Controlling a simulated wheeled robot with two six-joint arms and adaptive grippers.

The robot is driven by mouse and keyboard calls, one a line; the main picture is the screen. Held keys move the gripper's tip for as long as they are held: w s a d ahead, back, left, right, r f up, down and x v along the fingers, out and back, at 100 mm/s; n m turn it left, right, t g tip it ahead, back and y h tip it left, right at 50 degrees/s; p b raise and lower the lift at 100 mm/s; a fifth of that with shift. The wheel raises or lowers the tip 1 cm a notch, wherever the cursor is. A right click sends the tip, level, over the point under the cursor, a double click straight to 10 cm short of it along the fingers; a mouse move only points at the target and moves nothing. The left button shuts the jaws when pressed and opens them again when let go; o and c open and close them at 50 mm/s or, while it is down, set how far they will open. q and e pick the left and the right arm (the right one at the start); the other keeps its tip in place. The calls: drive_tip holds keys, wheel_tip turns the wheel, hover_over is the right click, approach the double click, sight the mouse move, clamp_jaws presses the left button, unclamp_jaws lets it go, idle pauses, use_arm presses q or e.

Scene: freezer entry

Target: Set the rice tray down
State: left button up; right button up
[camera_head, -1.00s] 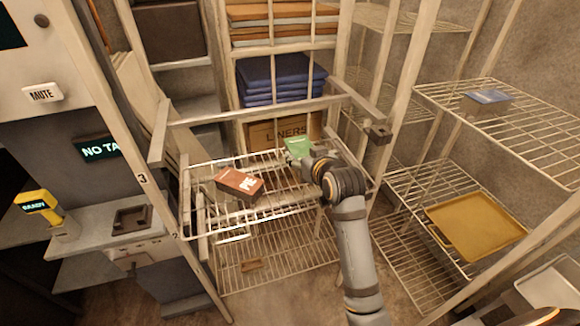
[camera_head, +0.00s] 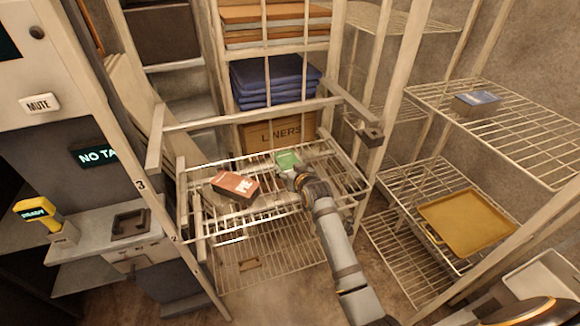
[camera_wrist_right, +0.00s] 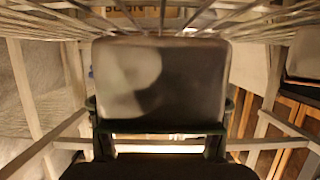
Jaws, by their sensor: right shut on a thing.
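The rice tray appears to be the green pack (camera_head: 287,159) over the wire basket shelf (camera_head: 262,205) in the head view. My right gripper (camera_head: 296,172) is shut on it and partly covers it. In the right wrist view a flat dark pack (camera_wrist_right: 180,75) with a bright glare patch sits between the two fingers (camera_wrist_right: 160,122). I cannot tell whether the pack touches the wires. My left gripper is not in view.
A red-brown box (camera_head: 235,186) lies on the same shelf, left of the green pack. On the right rack are a blue pack (camera_head: 477,102) and a yellow tray (camera_head: 467,220).

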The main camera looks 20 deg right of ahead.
drive_tip(key=shift+f, duration=0.5)
drive_tip(key=o, duration=1.4)
drive_tip(key=shift+f, duration=0.1)
drive_tip(key=v, duration=0.6)
drive_tip(key=r+b+v, duration=0.1)
drive_tip(key=v, duration=0.5)
drive_tip(key=shift+r, duration=0.2)
